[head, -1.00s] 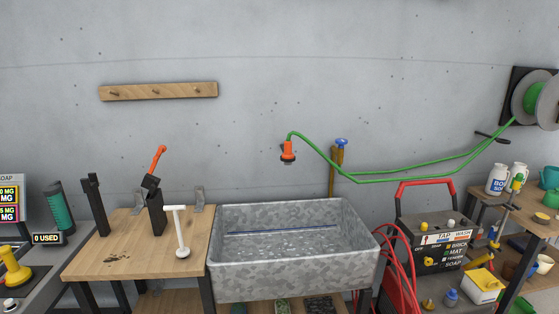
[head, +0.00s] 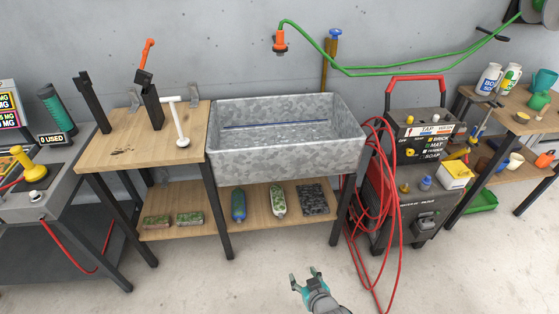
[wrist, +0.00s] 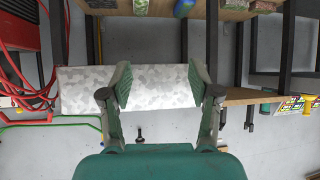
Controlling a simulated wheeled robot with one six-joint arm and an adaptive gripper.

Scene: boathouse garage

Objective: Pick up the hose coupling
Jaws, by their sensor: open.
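The hose coupling (head: 280,42) is an orange plug-like piece hanging at the end of a green hose (head: 368,72), in front of the grey wall above the metal trough in the head view. My gripper (head: 304,277) is open and empty, low in front of the trough and far below the coupling. In the wrist view my gripper (wrist: 160,82) shows two spread green fingers, with the trough beyond them. Part of the green hose (wrist: 30,123) shows at the left there; I cannot make out the coupling in that view.
The galvanised trough (head: 286,160) stands behind a clear floor (head: 210,285). A wooden bench (head: 125,150) is at its left. A pressure washer (head: 415,200) with looped red hose (head: 380,200) is at its right. A brown post with a blue top (head: 331,60) rises behind the trough.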

